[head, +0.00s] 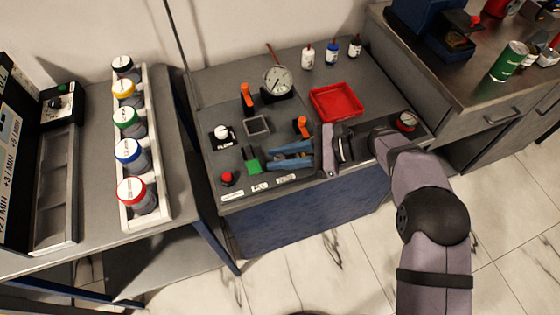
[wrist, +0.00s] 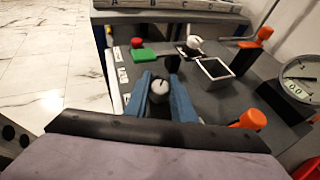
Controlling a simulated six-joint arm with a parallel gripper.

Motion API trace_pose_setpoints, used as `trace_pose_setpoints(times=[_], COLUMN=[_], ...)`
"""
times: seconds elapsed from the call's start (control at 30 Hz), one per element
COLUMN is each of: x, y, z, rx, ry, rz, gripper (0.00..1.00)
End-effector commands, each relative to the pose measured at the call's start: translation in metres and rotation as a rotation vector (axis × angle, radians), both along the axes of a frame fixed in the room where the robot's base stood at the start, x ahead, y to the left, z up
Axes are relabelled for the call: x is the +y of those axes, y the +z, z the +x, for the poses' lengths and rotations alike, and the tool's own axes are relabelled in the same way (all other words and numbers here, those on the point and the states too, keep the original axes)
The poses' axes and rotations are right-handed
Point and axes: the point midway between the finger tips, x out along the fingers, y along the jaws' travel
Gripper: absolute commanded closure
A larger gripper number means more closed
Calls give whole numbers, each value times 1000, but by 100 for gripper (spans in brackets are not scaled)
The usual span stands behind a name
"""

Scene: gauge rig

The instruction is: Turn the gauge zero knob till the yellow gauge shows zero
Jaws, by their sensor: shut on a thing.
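My gripper (head: 268,160) has blue fingers and reaches left, low over the grey panel. In the wrist view the fingers (wrist: 160,95) are shut on a dark round knob (wrist: 160,87) with a pale mark on top. In the head view the fingers hide this knob. A round gauge (head: 277,80) with a pale face stands at the back of the panel. It also shows at the right of the wrist view (wrist: 300,77), with "0.0" printed on its face. I see no clearly yellow gauge.
Around my gripper are an orange-handled lever (head: 302,125), a green block (head: 252,164), a red button (head: 228,178) and a white knob (head: 222,131). A square frame (head: 257,125) and another orange lever (head: 248,96) stand behind. A red tray (head: 336,102) lies back right.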

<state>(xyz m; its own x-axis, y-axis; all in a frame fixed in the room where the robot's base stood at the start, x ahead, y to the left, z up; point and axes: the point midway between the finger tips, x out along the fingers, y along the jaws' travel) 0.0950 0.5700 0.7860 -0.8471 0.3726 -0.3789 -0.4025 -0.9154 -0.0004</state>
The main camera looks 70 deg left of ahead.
Motion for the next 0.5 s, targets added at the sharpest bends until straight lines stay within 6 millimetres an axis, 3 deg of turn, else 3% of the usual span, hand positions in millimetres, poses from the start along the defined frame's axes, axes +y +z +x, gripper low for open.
trace_pose_setpoints(times=[0.5], x=[1], y=[2], z=[0], rx=[-3], ry=[154], rz=[2], gripper=[100])
